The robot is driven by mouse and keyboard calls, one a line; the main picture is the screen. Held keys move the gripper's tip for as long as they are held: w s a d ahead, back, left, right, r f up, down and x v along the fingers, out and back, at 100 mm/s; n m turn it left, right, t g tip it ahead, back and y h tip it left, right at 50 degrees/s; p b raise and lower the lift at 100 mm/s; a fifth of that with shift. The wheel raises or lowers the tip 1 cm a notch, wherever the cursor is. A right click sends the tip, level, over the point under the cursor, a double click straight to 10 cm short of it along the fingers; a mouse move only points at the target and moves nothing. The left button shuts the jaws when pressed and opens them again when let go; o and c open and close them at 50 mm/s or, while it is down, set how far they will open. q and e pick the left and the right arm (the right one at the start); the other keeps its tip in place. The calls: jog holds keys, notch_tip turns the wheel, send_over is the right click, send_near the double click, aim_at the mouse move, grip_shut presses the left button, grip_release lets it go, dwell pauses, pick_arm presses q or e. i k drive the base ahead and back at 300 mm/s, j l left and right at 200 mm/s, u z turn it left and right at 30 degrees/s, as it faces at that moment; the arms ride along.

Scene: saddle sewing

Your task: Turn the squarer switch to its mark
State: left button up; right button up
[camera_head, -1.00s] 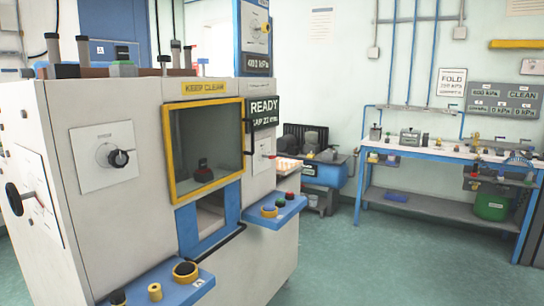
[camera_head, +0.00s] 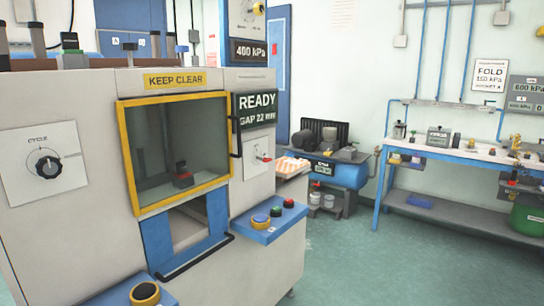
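A large white machine with a yellow-framed window (camera_head: 178,95) fills the left and middle of the head view. A black rotary knob (camera_head: 48,164) sits on a white plate lettered CYCLE on its front. A small switch with a red tip (camera_head: 262,157) is on a white plate to the right of the window. Another dial (camera_head: 250,8) is partly cut off at the top of the blue column. I cannot tell which of these is the squarer switch; no legible label names it. Neither of my grippers is in view.
A display (camera_head: 255,110) reads READY, GAP 22 mm; a pressure panel (camera_head: 248,50) reads 400 kPa. A blue ledge with buttons (camera_head: 267,225) juts from the machine's front. A blue compressor (camera_head: 340,172) and a blue-framed workbench (camera_head: 450,152) stand beyond. Green floor (camera_head: 400,265) is clear at the right.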

aim_at(265, 160)
jog(key=i+l, duration=0.35)
jog(key=i+l+u, duration=0.1)
jog(key=i+l, duration=0.25)
jog(key=l, duration=0.2)
jog(key=i+l, duration=0.35)
jog(key=l, duration=0.15)
jog(key=u, duration=0.05)
